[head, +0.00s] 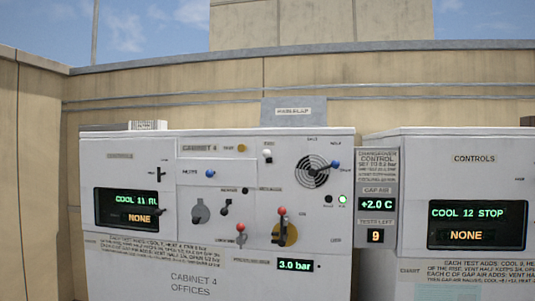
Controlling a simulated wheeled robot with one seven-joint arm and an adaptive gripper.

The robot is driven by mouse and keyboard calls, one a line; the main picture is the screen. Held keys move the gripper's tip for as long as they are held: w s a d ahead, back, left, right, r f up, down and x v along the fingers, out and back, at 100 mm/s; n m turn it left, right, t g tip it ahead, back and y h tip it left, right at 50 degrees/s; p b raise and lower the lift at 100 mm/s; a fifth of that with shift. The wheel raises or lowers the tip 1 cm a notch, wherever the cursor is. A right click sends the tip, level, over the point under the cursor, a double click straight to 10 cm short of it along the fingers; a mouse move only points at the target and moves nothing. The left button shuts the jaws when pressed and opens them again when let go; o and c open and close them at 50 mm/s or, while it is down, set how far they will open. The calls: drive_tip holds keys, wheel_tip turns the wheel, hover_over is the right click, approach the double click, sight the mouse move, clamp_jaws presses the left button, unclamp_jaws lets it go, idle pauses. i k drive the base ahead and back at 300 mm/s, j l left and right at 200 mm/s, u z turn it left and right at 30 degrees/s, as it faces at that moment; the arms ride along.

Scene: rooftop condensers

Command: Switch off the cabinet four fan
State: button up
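The cabinet labelled "Cabinet 4 Offices" (190,285) stands in the middle of the head view. A round fan-like grille (312,172) is at the upper right of its panel. A blue-tipped lever (336,165) lies across it, pointing to the upper right; small labels around it are too small to read surely. I cannot tell which control is the fan switch. My gripper is not in view.
The panel also has red-tipped levers (282,211), a white-topped switch (267,154), a blue knob (210,173), a grey dial (200,211) and a "3.0 bar" display (295,265). Another cabinet (470,185) stands right, its screen reading "COOL 12 STOP". A wall (400,105) runs behind.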

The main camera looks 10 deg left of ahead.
sight(266, 153)
drive_tip(key=i+j, duration=1.35)
drive_tip(key=i, duration=0.1)
